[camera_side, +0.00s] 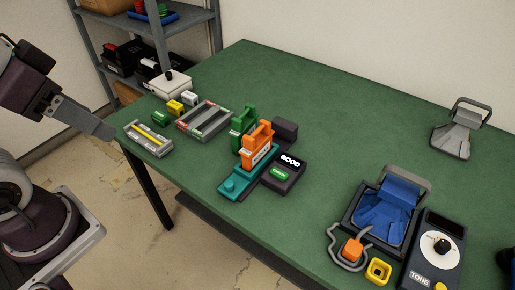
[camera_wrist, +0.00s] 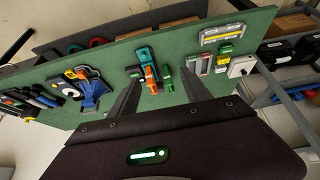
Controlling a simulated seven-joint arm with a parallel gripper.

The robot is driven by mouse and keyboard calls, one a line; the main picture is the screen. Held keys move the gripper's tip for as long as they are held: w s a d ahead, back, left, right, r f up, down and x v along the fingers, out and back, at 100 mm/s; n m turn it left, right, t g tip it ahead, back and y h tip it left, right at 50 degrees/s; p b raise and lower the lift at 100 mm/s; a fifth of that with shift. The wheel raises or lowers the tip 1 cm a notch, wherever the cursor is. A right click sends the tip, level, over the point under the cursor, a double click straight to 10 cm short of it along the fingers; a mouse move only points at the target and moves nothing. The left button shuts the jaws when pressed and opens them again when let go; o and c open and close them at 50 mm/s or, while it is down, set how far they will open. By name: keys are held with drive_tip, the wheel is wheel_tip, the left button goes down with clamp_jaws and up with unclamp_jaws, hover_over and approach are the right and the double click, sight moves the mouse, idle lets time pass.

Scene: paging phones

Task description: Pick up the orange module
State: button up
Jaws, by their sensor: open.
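The orange module (camera_side: 258,146) stands upright on a teal base (camera_side: 238,182) near the middle of the green table. A green module (camera_side: 242,128) of similar shape stands just behind it. In the wrist view the orange module (camera_wrist: 151,80) shows beyond my fingers, beside the green piece (camera_wrist: 167,81). My gripper (camera_wrist: 162,92) is open and empty, with its two fingers spread apart. In the side view my gripper (camera_side: 108,132) is at the left, off the table's edge and well apart from the orange module.
A dark unit (camera_side: 285,172) with a display stands right of the orange module. A grey tray (camera_side: 204,120) and a yellow-striped holder (camera_side: 149,138) lie left. A blue cradle (camera_side: 385,215) and a dial box (camera_side: 435,250) stand at the front right. The table's back middle is clear.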

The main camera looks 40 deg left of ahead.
drive_tip(key=m+t+y, duration=0.1)
drive_tip(key=m+t, duration=0.2)
drive_tip(key=m, duration=1.6)
hover_over(242, 154)
drive_tip(key=a, duration=0.3)
wheel_tip(242, 154, down, 16)
drive_tip(key=w+f+m+t, duration=0.1)
drive_tip(key=m, duration=0.2)
drive_tip(key=w+d+f+m+t, duration=0.1)
drive_tip(key=f+m, duration=0.1)
drive_tip(key=m, duration=0.2)
drive_tip(key=w+d+f+m+t, duration=0.1)
drive_tip(key=w+m, duration=0.1)
drive_tip(key=m, duration=0.1)
drive_tip(key=shift+d+f, duration=0.2)
drive_tip(key=shift+f, duration=0.2)
drive_tip(key=s+f+m, duration=0.1)
drive_tip(key=m, duration=0.1)
drive_tip(key=s+f+m, duration=0.1)
drive_tip(key=f+m, duration=0.1)
drive_tip(key=s+f+m+h, duration=0.1)
drive_tip(key=s+f+m, duration=0.1)
drive_tip(key=shift+d+m+t, duration=0.25)
drive_tip(key=shift+m+t, duration=0.15)
drive_tip(key=shift+w+f, duration=0.15)
drive_tip(key=shift+f, duration=0.1)
drive_tip(key=x, duration=0.6)
drive_tip(key=shift+w+d+f, duration=0.1)
drive_tip(key=shift+w+d, duration=0.15)
clamp_jaws()
